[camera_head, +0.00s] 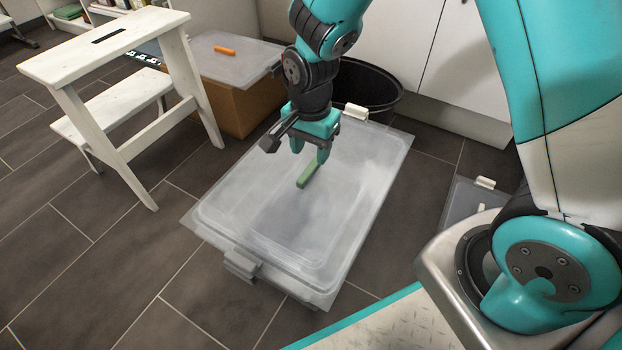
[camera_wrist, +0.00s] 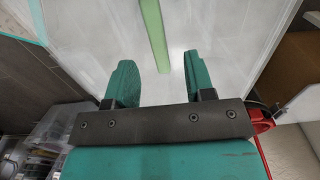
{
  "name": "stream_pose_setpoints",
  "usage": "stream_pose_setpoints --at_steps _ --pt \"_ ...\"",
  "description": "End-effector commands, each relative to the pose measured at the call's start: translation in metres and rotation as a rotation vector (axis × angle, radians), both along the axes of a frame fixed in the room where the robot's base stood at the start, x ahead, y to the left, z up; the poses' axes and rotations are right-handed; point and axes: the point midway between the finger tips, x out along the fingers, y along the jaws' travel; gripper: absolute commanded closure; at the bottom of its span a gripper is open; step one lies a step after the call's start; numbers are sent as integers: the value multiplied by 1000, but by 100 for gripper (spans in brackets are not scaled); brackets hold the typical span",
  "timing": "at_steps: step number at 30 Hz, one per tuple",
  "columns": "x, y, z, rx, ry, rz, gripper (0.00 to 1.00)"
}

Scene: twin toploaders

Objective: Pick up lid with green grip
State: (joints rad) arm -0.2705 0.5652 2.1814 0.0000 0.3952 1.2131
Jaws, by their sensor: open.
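The translucent lid (camera_head: 345,215) with the green grip (camera_head: 308,174) lies on a clear storage box on the floor. My gripper (camera_head: 310,153) is above the lid, near the back end of the green grip. In the wrist view the green grip (camera_wrist: 155,38) stretches ahead, lying between the lines of my two open fingers (camera_wrist: 158,72). The fingers are empty; I cannot tell how far above the grip they are. The lid's surface (camera_wrist: 100,25) fills the upper part of the wrist view.
A second translucent lid (camera_head: 205,64) with an orange grip (camera_head: 224,50) lies on a cardboard box (camera_head: 245,102) at the back. A white step stool (camera_head: 110,62) stands left. A black bin (camera_head: 372,88) is behind the box. Floor at front left is clear.

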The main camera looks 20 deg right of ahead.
Motion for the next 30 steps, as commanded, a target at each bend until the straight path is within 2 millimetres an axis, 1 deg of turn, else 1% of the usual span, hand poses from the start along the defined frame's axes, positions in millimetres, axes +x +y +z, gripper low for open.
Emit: stream_pose_setpoints --at_steps 1,10,12,19,25,26,30 --pt "-1 0 -7 0 0 0 51" --pt "-3 0 -47 -1 1 0 51" --pt "-3 0 -50 0 0 0 51" --pt "-3 0 -48 1 -1 0 51" --pt "-3 0 -48 0 0 0 97" --pt "-3 0 -48 0 0 0 100" --pt "-3 0 -48 1 -1 0 100"
